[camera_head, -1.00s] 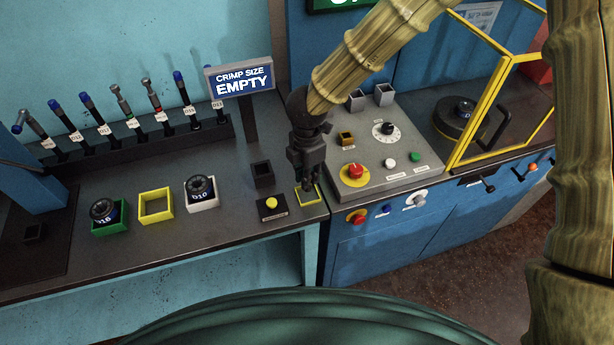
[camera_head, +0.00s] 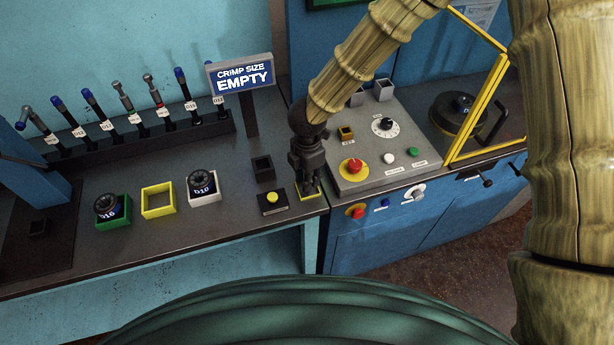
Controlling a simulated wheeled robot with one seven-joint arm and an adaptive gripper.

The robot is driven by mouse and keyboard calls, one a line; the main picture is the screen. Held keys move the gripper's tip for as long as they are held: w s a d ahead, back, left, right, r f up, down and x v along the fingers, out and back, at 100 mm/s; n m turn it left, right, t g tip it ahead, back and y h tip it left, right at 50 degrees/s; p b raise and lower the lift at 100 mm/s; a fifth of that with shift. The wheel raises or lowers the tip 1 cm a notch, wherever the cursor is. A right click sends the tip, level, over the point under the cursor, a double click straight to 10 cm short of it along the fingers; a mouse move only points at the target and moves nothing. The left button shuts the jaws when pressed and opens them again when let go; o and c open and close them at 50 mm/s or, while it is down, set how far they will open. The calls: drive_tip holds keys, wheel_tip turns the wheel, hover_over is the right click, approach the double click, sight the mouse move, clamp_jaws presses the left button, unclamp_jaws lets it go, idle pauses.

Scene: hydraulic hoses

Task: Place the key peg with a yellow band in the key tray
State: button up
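My dark gripper (camera_head: 311,188) points down at the right end of the bench, over a small yellow-edged square (camera_head: 304,197) that looks like the key tray. The gripper covers most of this square. Its fingertips are dark and small, and I cannot tell whether they are open or shut. I cannot make out the key peg with a yellow band; anything between the fingers is hidden or too small to see.
A black box with a yellow button (camera_head: 272,198) and a black open holder (camera_head: 263,169) stand just left of the gripper. The grey control panel (camera_head: 375,172) is close on the right. Green, yellow (camera_head: 158,200) and white trays stand farther left, before a rack of tools (camera_head: 135,135).

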drive_tip(key=shift+o, duration=0.5)
drive_tip(key=shift+r, duration=0.15)
wheel_tip(320, 180, up, 12)
drive_tip(key=b, duration=0.3)
drive_tip(key=shift+b, duration=0.4)
idle(1.8)
